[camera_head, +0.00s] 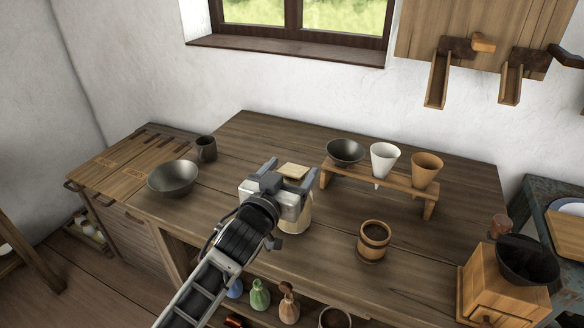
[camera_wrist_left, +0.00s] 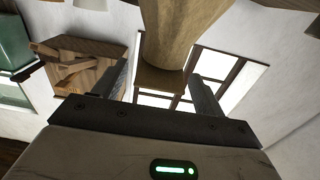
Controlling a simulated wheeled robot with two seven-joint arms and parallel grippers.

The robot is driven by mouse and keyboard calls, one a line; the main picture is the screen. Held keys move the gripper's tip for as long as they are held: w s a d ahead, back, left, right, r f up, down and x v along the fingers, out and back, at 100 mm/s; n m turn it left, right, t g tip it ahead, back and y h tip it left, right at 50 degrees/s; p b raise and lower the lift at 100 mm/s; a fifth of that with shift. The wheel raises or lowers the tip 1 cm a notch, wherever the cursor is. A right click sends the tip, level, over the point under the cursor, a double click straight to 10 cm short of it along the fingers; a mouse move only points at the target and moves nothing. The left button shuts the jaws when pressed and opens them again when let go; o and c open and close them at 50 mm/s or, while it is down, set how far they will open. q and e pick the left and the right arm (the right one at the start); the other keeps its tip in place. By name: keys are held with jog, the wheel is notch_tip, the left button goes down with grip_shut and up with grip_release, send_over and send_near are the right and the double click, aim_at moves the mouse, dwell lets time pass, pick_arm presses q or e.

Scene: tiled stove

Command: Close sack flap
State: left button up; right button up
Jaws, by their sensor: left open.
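The sack (camera_head: 303,218) is a pale cream bag standing on the wooden table, mostly hidden behind my left gripper. Its flap (camera_head: 293,171) looks like a small tan square panel, standing up above the gripper body. My left gripper (camera_head: 289,170) is open, with one finger on each side of the flap. In the left wrist view the sack (camera_wrist_left: 184,28) comes down from the top edge, and the flap (camera_wrist_left: 160,80) shows between the two spread fingers (camera_wrist_left: 162,86). I cannot tell whether either finger touches it. My right gripper is not in view.
A small wooden rack (camera_head: 385,182) with a dark bowl and two cups stands behind to the right. A wooden mug (camera_head: 373,241) is at front right, a grinder (camera_head: 500,280) farther right. A dark bowl (camera_head: 173,178) and dark mug (camera_head: 206,149) stand left. Table (camera_head: 270,135) behind is clear.

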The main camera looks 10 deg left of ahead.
pick_arm(q)
jog(key=shift+w+d, duration=0.2)
jog(key=shift+w, duration=0.35)
